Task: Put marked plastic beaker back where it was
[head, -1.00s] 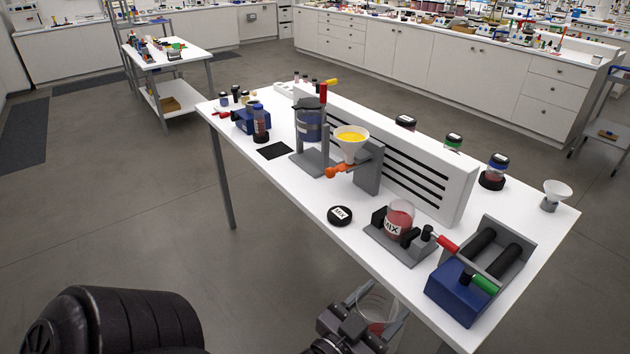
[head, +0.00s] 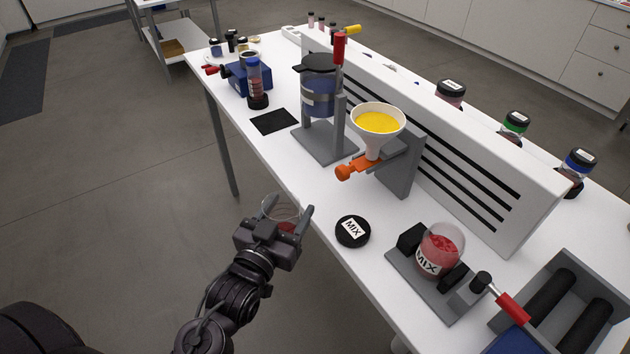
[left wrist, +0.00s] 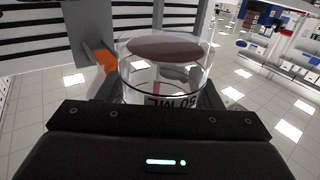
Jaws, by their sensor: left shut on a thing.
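My left gripper (head: 287,214) is shut on a clear plastic beaker (head: 279,211) with a little dark red matter at its bottom. It is held beside the table's near edge, left of the black MIX lid. The left wrist view is upside down and shows the beaker (left wrist: 165,68) between the fingers, with its printed marking partly hidden by the gripper. A bare black square mat (head: 274,121) lies on the white table (head: 262,150), farther back than the gripper. My right gripper is out of view.
Near the mat are a blue-capped tube (head: 254,82) and a stand with a blue jar (head: 318,95). A funnel (head: 377,122) of yellow powder has an orange valve (head: 346,172) reaching toward the gripper's side. The MIX lid (head: 352,231) and MIX jar (head: 440,250) are to the right.

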